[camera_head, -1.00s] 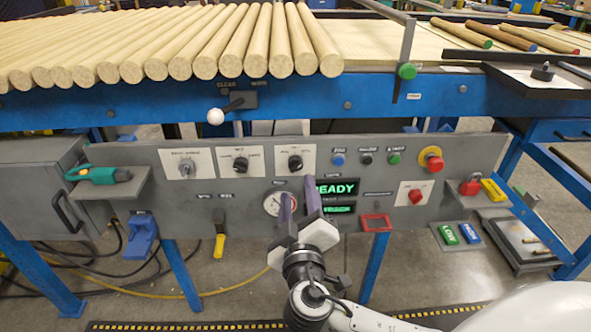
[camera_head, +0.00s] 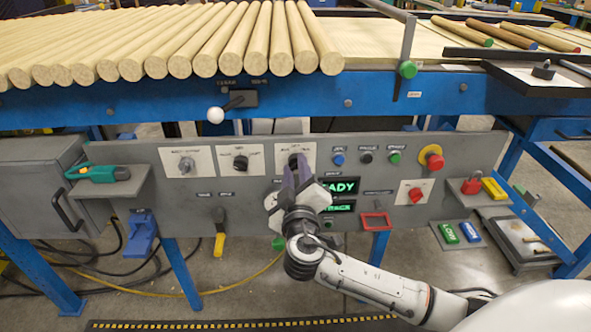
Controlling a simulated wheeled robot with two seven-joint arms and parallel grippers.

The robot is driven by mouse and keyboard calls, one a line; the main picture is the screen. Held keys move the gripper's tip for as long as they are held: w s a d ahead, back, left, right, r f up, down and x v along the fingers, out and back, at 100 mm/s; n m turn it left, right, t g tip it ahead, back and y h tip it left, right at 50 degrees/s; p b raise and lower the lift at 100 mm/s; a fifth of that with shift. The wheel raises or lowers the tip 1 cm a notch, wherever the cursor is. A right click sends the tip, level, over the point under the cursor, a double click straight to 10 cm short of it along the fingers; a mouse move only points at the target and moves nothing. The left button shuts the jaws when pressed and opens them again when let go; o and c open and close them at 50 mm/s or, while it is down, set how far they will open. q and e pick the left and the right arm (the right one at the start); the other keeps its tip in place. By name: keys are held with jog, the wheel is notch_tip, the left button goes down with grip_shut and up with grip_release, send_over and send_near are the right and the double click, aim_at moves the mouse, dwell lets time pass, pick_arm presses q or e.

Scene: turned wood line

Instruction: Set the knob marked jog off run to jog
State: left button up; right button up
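Three dark or grey knobs on white plates sit in a row on the grey control panel. The lettering is too small to read surely; the rightmost of the three knobs (camera_head: 294,159) seems to be the jog off run one. My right gripper (camera_head: 296,167) is right in front of this knob, its two purple fingers pointing up at it. The fingers look apart, one to each side of the knob, and nothing is seen held. They hide much of the knob, so its pointer and any contact cannot be told. My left gripper is not in view.
The middle knob (camera_head: 241,162) and left knob (camera_head: 186,164) are beside it. To the right are several push buttons, a red emergency stop (camera_head: 431,158) and a red knob (camera_head: 416,194). A white-balled lever (camera_head: 216,115) juts out above.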

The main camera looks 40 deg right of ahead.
jog(key=c, duration=0.4)
